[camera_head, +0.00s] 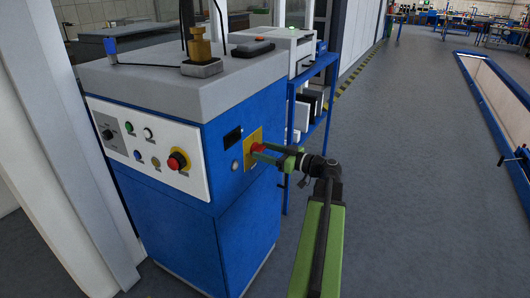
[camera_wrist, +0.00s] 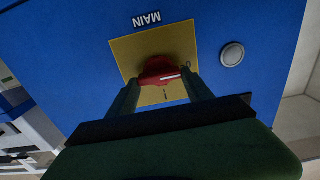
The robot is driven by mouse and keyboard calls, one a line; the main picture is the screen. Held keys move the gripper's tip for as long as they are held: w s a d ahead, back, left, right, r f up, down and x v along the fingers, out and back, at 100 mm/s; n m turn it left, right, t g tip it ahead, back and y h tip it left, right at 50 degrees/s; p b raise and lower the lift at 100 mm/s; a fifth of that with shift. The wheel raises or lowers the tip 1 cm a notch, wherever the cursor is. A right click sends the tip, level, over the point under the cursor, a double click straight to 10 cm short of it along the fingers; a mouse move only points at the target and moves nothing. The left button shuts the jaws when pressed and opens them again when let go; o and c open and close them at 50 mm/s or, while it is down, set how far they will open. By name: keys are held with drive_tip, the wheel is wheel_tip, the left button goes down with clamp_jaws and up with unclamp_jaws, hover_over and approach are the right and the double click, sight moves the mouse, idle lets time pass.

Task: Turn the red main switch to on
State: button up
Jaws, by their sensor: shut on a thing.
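The wrist view shows this upside down. My gripper (camera_wrist: 160,84) has its two fingers on either side of the red handle and is shut on it. A white mark shows on the handle. In the head view the red switch (camera_head: 256,147) is partly hidden by my gripper (camera_head: 262,150), which reaches it from the right.
The blue cabinet (camera_head: 240,220) has a white front panel (camera_head: 130,135) with several buttons and a red knob (camera_head: 178,161). A round grey fitting (camera_wrist: 232,54) sits beside the yellow plate. A blue shelf rack (camera_head: 318,120) stands behind.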

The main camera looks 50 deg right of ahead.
drive_tip(key=shift+m, duration=1.3)
drive_tip(key=m, duration=0.6)
drive_tip(key=shift+d+f, duration=0.1)
drive_tip(key=shift+d, duration=0.05)
drive_tip(key=m, duration=0.4)
drive_tip(key=shift+f+m, duration=0.1)
drive_tip(key=shift+m, duration=0.3)
drive_tip(key=m, duration=0.4)
drive_tip(key=shift+f, duration=0.1)
drive_tip(key=shift+m, duration=0.4)
drive_tip(key=o, duration=1.4)
drive_tip(key=shift+d, duration=0.1)
drive_tip(key=shift+c, duration=0.2)
